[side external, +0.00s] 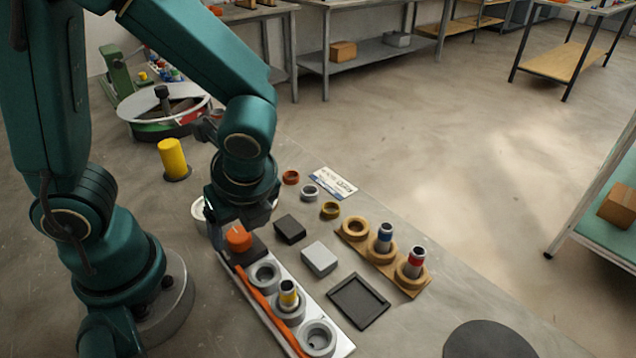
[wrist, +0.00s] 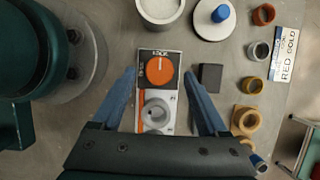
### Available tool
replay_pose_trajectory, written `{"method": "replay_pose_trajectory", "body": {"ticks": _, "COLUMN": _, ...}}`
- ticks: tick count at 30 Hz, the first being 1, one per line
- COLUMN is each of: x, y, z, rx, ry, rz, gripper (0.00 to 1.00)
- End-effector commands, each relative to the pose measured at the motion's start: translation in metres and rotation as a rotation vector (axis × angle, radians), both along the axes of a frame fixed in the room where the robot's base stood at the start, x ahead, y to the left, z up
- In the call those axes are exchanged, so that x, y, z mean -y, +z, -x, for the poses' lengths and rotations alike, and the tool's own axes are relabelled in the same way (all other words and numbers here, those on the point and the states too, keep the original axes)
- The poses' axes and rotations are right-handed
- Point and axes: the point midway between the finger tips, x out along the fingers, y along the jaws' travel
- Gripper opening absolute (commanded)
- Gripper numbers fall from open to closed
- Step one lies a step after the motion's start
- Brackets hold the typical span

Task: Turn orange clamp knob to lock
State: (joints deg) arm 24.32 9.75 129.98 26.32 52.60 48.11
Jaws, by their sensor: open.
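The orange clamp knob (side external: 238,238) sits on a dark block at the far end of the white frame jig (side external: 337,342). In the wrist view the knob (wrist: 159,71) is round, with a pale pointer line aimed roughly at the top of the picture, towards small lettering too blurred to read surely. My gripper (side external: 240,218) is above the knob, pointing down. In the wrist view its two blue fingers (wrist: 159,77) are apart, one to each side of the knob, with visible gaps. It is open and holds nothing. I cannot tell the exact fingertip height.
The jig has grey ring sockets, one holding a yellow-banded cylinder (side external: 288,295), and an orange strip (side external: 262,300) along its side. A dark block (side external: 290,229), a grey block (side external: 319,259), a black tray (side external: 358,301) and a wooden holder (side external: 413,283) stand to the right.

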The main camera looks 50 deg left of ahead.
Motion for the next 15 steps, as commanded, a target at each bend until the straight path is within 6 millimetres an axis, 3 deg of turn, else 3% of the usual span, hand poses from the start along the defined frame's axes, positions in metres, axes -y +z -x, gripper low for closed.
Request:
{"method": "replay_pose_trajectory", "body": {"ticks": 6, "x": 0.011, "y": 0.024, "z": -0.001, "rx": 0.005, "ry": -0.002, "rz": 0.003, "gripper": 0.77}}
{"method": "replay_pose_trajectory", "body": {"ticks": 15, "x": 0.013, "y": 0.031, "z": 0.001, "rx": -0.001, "ry": -0.002, "rz": 0.002, "gripper": 0.77}}
